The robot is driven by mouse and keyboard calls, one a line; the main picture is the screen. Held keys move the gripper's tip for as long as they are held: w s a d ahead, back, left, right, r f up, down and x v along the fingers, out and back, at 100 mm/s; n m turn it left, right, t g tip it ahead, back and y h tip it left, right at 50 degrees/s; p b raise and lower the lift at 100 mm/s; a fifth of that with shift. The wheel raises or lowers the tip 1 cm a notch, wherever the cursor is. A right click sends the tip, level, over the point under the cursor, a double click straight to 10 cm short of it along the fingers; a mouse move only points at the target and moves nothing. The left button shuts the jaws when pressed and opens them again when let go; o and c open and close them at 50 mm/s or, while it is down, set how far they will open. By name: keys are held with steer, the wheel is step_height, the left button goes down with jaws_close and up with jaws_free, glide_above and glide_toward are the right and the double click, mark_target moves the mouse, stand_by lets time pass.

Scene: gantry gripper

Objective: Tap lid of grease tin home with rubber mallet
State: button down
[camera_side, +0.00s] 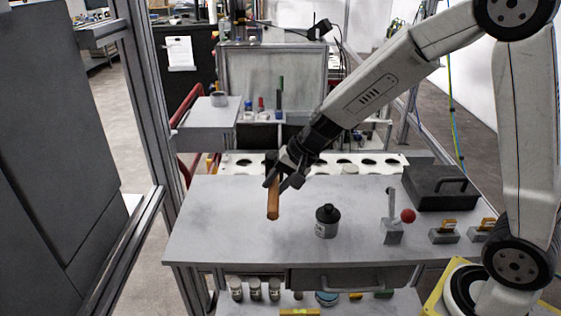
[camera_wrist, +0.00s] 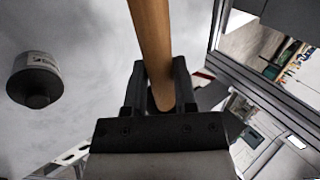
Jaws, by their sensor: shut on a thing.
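My gripper (camera_side: 282,180) is shut on the wooden handle (camera_side: 273,203) of the mallet and holds it above the left-middle of the table. The handle hangs nearly upright, its free end down. A dark shape at its upper end, beside the fingers, may be the mallet head, but I cannot tell for sure. The wrist view shows the handle (camera_wrist: 153,40) between the fingers (camera_wrist: 155,88); no head is visible there. The grease tin (camera_side: 327,229), grey with a label, stands upright to the right of the handle, apart from it. Its dark lid (camera_side: 327,212) is on top; its seating is unclear. The wrist view shows the tin (camera_wrist: 38,68) at left.
Right of the tin stand a small block with a lever and red ball (camera_side: 407,215), yellow-handled blocks (camera_side: 444,232) and a dark case (camera_side: 440,188). A white holed rack (camera_side: 232,164) runs along the back edge. The table's left side (camera_side: 215,230) is clear.

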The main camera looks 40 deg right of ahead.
steer(key=shift+d+r, duration=0.1)
steer(key=shift+d, duration=0.05)
stand_by(0.4)
steer(key=shift+s+d, duration=0.15)
steer(key=s+d+r+n+g+y, duration=0.1)
steer(key=s+d+n, duration=0.5)
steer(key=s, duration=0.8)
steer(key=d+r+g, duration=0.1)
steer(key=d+g, duration=0.1)
steer(key=shift+d+r+y, duration=0.2)
steer(key=shift+d+y, duration=0.2)
steer(key=shift+s, duration=0.1)
steer(key=shift+f, duration=2.75)
steer(key=shift+f, duration=0.25)
